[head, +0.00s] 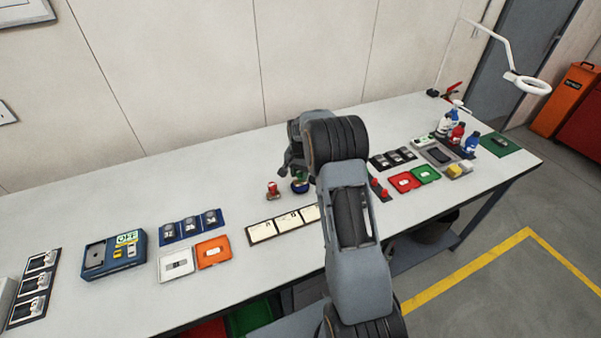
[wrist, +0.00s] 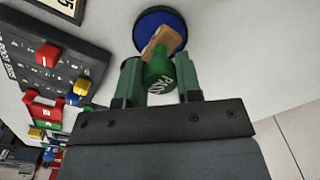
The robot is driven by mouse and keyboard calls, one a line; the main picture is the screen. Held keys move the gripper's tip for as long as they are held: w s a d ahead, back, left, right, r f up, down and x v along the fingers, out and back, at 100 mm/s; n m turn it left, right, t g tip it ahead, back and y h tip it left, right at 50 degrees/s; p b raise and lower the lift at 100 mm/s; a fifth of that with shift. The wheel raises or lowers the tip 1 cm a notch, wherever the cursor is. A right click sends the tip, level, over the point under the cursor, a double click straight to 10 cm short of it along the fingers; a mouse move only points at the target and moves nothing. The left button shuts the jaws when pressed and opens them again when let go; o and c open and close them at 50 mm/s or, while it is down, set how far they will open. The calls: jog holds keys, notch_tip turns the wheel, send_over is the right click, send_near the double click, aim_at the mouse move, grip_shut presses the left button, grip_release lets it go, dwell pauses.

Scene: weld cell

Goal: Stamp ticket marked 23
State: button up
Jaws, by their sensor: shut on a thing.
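My gripper (wrist: 158,75) is shut on a green-handled stamp (wrist: 160,75) with "PASS"-like lettering and a wooden block. The block overlaps the round blue ink pad (wrist: 157,18) in the wrist view; I cannot tell whether it touches. In the head view the pad (head: 301,188) sits below my gripper (head: 290,168), and a red-handled stamp (head: 273,190) stands to its left. A strip of white tickets (head: 262,232) lies in front, its right end hidden by my arm; their numbers are too small to read there. A card ending in 5 (wrist: 68,6) shows at the wrist view's upper left.
A dark board with a red knob (wrist: 48,55) lies left in the wrist view. On the bench are an orange tray (head: 212,252), a blue case (head: 113,254), red and green trays (head: 404,182) and bottles (head: 457,134). The bench behind the ink pad is clear.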

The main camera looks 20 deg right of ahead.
jog(key=shift+f+b, duration=0.45)
jog(key=shift+f, duration=0.05)
dwell(1.4)
jog(key=shift+r+p, duration=2.1)
jog(key=shift+r, duration=1.45)
